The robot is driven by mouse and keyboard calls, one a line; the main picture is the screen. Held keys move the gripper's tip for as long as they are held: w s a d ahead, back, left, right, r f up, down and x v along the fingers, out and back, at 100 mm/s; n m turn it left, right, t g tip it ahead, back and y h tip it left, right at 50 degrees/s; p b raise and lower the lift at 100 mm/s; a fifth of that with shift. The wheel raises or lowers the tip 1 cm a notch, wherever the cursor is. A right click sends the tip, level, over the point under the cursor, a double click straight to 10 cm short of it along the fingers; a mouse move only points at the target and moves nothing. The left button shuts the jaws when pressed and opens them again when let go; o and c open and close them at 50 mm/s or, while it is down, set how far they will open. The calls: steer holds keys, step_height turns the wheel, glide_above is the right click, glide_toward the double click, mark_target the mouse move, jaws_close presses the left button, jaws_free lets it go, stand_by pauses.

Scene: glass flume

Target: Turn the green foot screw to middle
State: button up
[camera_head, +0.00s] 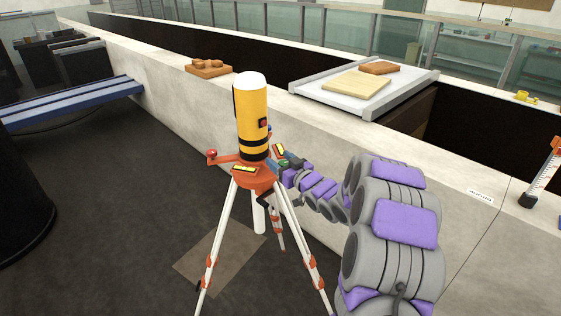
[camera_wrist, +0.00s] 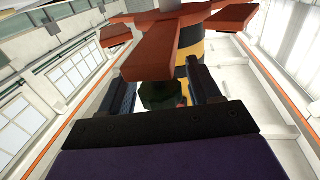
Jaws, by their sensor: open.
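A yellow cylindrical instrument (camera_head: 252,115) with a white top and black bands stands upright on an orange base (camera_head: 254,175) on a white and orange tripod (camera_head: 225,232). The green foot screw (camera_head: 283,162) is at the base's right side, largely covered by my gripper (camera_head: 289,163). In the wrist view, the dark green screw (camera_wrist: 161,95) sits between the two fingers of my gripper (camera_wrist: 163,82), below an orange arm of the base (camera_wrist: 165,52). The fingers are open on either side of it; contact cannot be told. Its pointer or scale is not readable.
A red foot screw (camera_head: 212,154) sticks out at the base's left; a blue one (camera_head: 269,128) shows partly behind. The concrete flume wall (camera_head: 325,150) runs close behind the tripod. A grey tray (camera_head: 310,88) lies on it.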

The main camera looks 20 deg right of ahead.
steer(key=shift+c, duration=0.4)
steer(key=c, duration=0.9)
steer(key=shift+h+b, duration=0.3)
steer(key=shift+b, duration=0.3)
